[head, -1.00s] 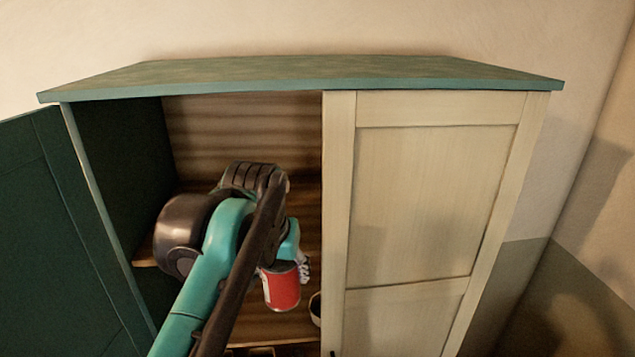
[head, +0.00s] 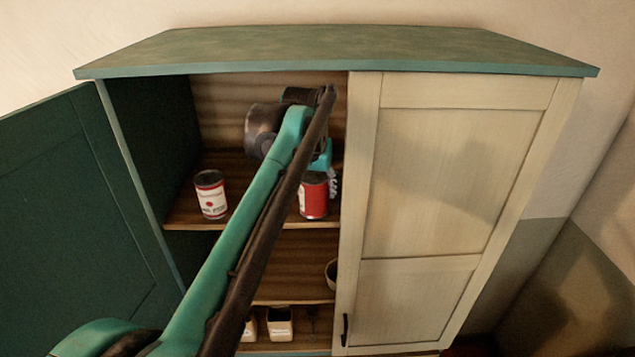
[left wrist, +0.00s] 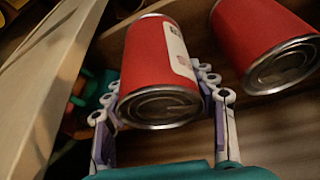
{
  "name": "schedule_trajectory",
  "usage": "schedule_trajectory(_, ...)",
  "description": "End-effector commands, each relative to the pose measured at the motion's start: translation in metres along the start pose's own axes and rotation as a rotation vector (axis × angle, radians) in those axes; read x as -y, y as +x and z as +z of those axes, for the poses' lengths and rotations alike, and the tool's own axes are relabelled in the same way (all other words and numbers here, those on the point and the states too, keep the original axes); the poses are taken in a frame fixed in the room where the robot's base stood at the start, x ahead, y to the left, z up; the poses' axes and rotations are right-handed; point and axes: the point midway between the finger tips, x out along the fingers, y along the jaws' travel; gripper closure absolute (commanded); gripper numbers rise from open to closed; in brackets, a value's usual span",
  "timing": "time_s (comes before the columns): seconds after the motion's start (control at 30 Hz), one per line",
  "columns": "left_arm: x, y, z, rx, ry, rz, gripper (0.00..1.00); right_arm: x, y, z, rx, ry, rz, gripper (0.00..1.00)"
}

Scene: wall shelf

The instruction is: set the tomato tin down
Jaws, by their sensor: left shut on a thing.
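The tomato tin (head: 313,196), red with a pale label and metal ends, is over the upper shelf (head: 260,217) of the open cabinet, near the closed door. My left gripper (head: 327,178) is shut on it, and the tin looks roughly upright. In the left wrist view the tin (left wrist: 158,58) sits between the fingers of the left gripper (left wrist: 160,88). I cannot tell whether its base touches the shelf. My right gripper is not in view.
A second red-and-white tin (head: 210,194) stands left on the upper shelf, with a gap between the tins. The cream right door (head: 440,180) is closed and the green left door (head: 65,220) is open. A bowl (head: 331,274) and small pots (head: 279,324) are lower down.

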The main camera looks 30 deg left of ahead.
Motion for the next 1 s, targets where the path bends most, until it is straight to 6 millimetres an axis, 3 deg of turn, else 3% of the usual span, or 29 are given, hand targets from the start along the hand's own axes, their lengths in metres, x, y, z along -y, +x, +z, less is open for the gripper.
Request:
schedule_trajectory(0.13,0.0,0.009,-0.028,-0.001,0.0,0.0,0.89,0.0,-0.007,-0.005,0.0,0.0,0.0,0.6)
schedule_trajectory(0.3,0.0,0.022,-0.02,-0.001,0.0,0.0,0.89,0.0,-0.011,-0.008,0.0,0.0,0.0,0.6)
schedule_trajectory(0.67,0.0,0.027,-0.018,-0.001,0.0,0.0,0.89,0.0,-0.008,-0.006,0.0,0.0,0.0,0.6)
schedule_trajectory(0.7,0.0,0.028,-0.018,0.0,0.0,0.0,0.41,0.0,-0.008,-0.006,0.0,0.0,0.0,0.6)
schedule_trajectory(0.77,0.0,0.027,-0.018,0.0,0.0,0.0,0.25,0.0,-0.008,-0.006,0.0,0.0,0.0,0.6)
schedule_trajectory(1.0,0.0,0.026,-0.018,0.0,0.0,0.0,0.23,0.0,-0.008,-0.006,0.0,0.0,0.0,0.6)
